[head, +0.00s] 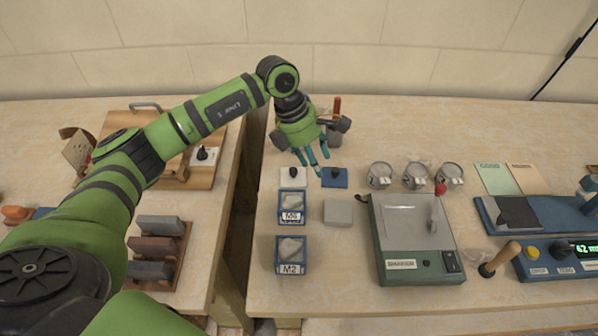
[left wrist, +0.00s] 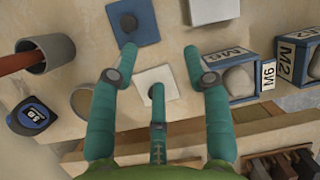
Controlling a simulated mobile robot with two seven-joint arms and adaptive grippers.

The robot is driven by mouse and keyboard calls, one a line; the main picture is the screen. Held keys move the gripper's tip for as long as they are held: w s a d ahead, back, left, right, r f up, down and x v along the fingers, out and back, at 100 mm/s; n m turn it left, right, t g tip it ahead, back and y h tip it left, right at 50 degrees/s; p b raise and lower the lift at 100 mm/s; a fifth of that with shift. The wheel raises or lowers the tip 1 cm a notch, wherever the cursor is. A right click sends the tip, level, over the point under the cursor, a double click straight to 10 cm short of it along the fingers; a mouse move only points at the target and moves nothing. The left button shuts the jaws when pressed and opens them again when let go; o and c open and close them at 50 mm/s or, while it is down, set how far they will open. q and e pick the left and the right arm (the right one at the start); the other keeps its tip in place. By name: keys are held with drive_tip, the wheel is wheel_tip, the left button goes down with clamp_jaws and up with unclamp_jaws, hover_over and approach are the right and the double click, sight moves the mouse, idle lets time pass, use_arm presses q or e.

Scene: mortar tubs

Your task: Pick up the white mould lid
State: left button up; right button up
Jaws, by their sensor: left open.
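The white mould lid (head: 287,181) is a flat white square with a dark knob, lying on the right-hand table behind the M6 tub (head: 291,206). In the left wrist view the lid (left wrist: 165,75) lies below and between my fingers, partly covered by the middle finger. My left gripper (head: 312,160) is open and empty, with three teal fingers spread and pointing down, above the table just behind the white and blue lids. It also shows in the left wrist view (left wrist: 160,62). A blue lid (head: 334,179) with a dark knob lies right beside the white one. My right gripper is not in view.
The M2 tub (head: 291,255) stands in front of M6. A grey square block (head: 338,213) and a green shaker (head: 416,268) lie to the right. Several round metal-rimmed cups stand behind the shaker. A gap separates the two tables.

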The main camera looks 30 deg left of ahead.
sight(293, 169)
use_arm(q)
drive_tip(key=a, duration=0.2)
drive_tip(key=a+y, duration=0.1)
drive_tip(key=a, duration=0.1)
drive_tip(key=a+y, duration=0.1)
drive_tip(key=a, duration=0.1)
drive_tip(key=shift+w+r+g, duration=0.25)
drive_tip(key=shift+w+g, duration=0.05)
drive_tip(key=shift+s+a+f+y, duration=0.1)
drive_tip(key=shift+a+f+y, duration=0.05)
drive_tip(key=shift+a+y, duration=0.15)
drive_tip(key=f+p, duration=0.2)
drive_tip(key=f, duration=0.1)
drive_tip(key=f+p, duration=0.1)
drive_tip(key=f, duration=0.1)
drive_tip(key=shift+d+f, duration=0.15)
drive_tip(key=shift+d, duration=0.2)
drive_tip(key=shift+f, duration=0.55)
clamp_jaws()
